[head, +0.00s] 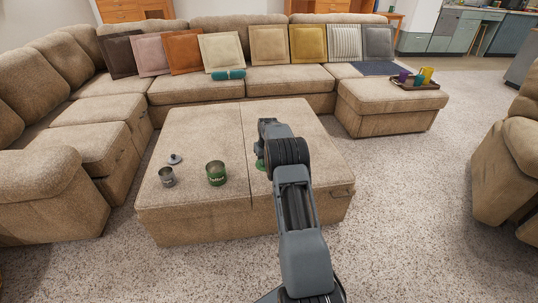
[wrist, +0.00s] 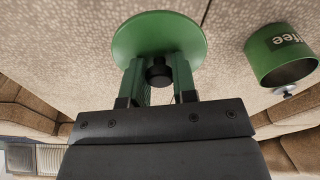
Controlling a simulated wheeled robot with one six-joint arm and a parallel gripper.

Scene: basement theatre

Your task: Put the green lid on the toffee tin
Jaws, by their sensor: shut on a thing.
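The toffee tin (head: 216,174) is green with a label, open-topped, and stands upright on the ottoman. It also shows at the right of the wrist view (wrist: 268,48). The round green lid (head: 260,165) is right of the tin in the head view, partly hidden by my arm. In the wrist view the lid (wrist: 155,32) fills the top middle, with its black knob between my fingers. My gripper (wrist: 159,72) is shut on that knob. The lid is apart from the tin. I cannot tell whether it touches the ottoman.
The beige ottoman (head: 190,130) has free room behind the tin. A small grey tin (head: 167,177) and a grey lid (head: 175,159) are on its left part. A sectional sofa (head: 180,88) surrounds it behind and left. A tray (head: 416,84) with cups is far right.

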